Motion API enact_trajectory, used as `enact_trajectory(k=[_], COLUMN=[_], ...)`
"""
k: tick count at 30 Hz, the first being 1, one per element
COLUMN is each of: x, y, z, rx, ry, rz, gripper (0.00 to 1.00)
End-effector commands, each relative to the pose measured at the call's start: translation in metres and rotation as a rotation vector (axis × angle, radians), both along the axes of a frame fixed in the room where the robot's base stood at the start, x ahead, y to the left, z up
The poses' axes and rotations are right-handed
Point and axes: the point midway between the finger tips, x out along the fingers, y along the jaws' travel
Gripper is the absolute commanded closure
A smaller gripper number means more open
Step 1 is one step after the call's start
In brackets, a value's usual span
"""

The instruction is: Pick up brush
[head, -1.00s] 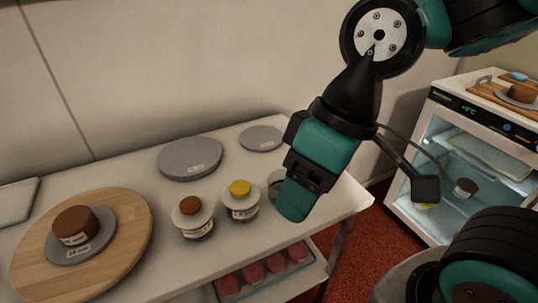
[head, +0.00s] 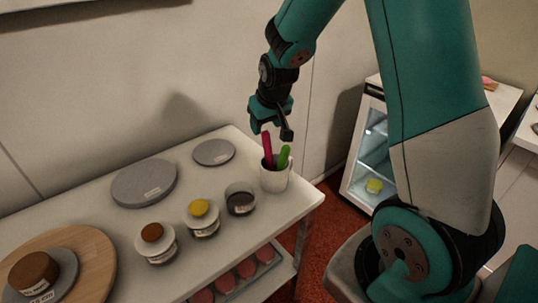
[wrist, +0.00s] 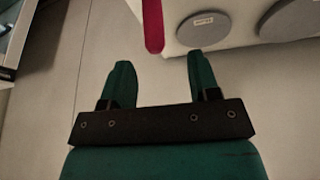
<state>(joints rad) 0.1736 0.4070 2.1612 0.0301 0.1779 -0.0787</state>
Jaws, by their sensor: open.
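A white cup (head: 274,178) stands at the right end of the table and holds a magenta handle (head: 267,150) and a green handle (head: 284,157). Both stick up from it. Which one is the brush I cannot tell, as their lower ends are hidden in the cup. My gripper (head: 268,124) is above the cup, close to the handle tops, open and empty. In the wrist view, the magenta handle (wrist: 152,25) shows ahead of my open fingers (wrist: 159,66), apart from them.
Three small jars (head: 156,247) (head: 202,221) (head: 240,203) stand left of the cup. Grey discs (head: 145,184) (head: 213,152) lie along the table's back. A cake on a wooden board (head: 95,255) is at left. A glass-door fridge (head: 365,165) stands beyond the table's right end.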

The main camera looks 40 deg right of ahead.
Motion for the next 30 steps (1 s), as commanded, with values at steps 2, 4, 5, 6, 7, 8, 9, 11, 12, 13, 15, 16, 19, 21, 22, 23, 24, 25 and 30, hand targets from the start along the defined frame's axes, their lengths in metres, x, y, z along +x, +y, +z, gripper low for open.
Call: enact_trajectory(k=[2, 4, 5, 6, 7, 8, 9, 11, 12, 13, 15, 16, 19, 21, 22, 23, 24, 25, 30], x=[0.004, 0.007, 0.008, 0.009, 0.009, 0.010, 0.011, 0.013, 0.014, 0.016, 0.019, 0.021, 0.025, 0.027, 0.027, 0.027, 0.027, 0.027, 0.027], y=[-0.001, -0.002, -0.002, -0.002, -0.002, -0.003, -0.003, -0.005, -0.007, -0.009, -0.012, -0.012, -0.012, -0.013, -0.013, -0.013, -0.013, -0.013, -0.012], z=[-0.011, -0.018, -0.020, -0.021, -0.022, -0.024, -0.027, -0.033, -0.039, -0.042, -0.052, -0.056, -0.066, -0.070, -0.070, -0.070, -0.070, -0.070, -0.070], rx=[0.001, 0.001, 0.001, 0.001, 0.001, 0.001, 0.001, 0.001, 0.002, 0.002, 0.002, 0.001, 0.001, 0.001, 0.001, 0.001, 0.001, 0.001, 0.000], ry=[0.004, 0.002, 0.002, 0.000, 0.000, 0.000, 0.002, 0.004, 0.005, 0.005, 0.005, 0.004, 0.002, 0.001, 0.000, -0.001, -0.001, -0.001, -0.001], rz=[0.000, 0.000, 0.000, 0.000, 0.000, 0.000, 0.000, 0.000, -0.001, -0.001, -0.001, 0.000, 0.000, 0.000, 0.000, 0.000, 0.000, 0.000, 0.001], gripper=[0.44, 0.44, 0.44, 0.44, 0.44, 0.44, 0.44, 0.44, 0.44, 0.44, 0.44, 0.44, 0.44, 0.44, 0.44, 0.44, 0.44, 0.44, 0.62])
